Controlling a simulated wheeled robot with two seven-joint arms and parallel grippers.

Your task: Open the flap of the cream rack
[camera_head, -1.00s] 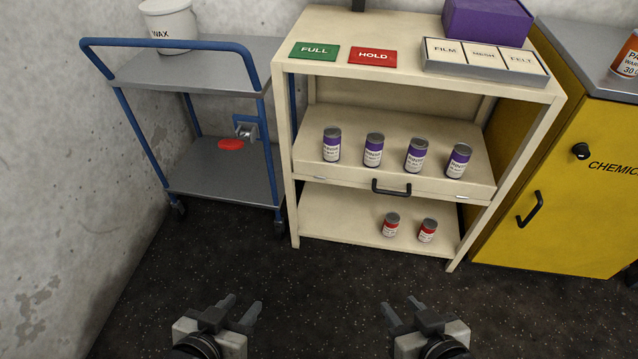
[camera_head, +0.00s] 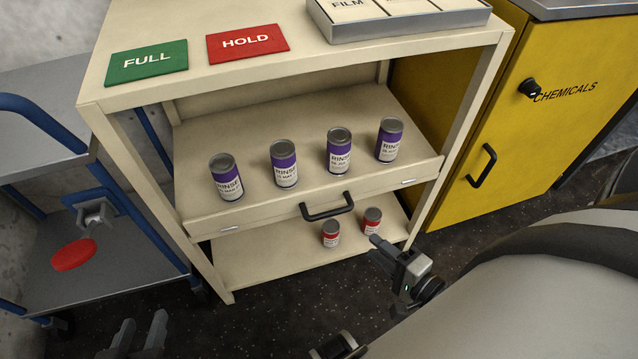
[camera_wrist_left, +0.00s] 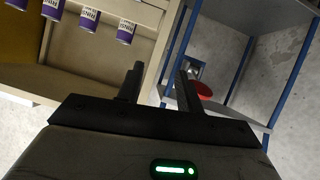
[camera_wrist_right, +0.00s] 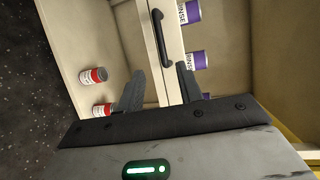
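The cream rack (camera_head: 150,190) has a front flap (camera_head: 268,216) along its middle shelf, with a black bar handle (camera_head: 328,208). The flap appears upright and closed. My right gripper (camera_head: 378,243) is open and empty, in front of the rack, below and to the right of the handle in the head view. In the right wrist view the handle (camera_wrist_right: 160,40) lies ahead, roughly in line with the gap between the fingers (camera_wrist_right: 157,82), not gripped. My left gripper (camera_head: 138,335) is open and empty, low at the left; its fingers (camera_wrist_left: 158,75) show apart in the left wrist view.
Several purple-labelled RINSE cans (camera_head: 284,165) stand on the middle shelf behind the flap. Two red-labelled cans (camera_head: 331,233) stand on the lower shelf. A blue-framed cart (camera_head: 120,260) is at left; a yellow chemicals cabinet (camera_head: 520,140) is at right.

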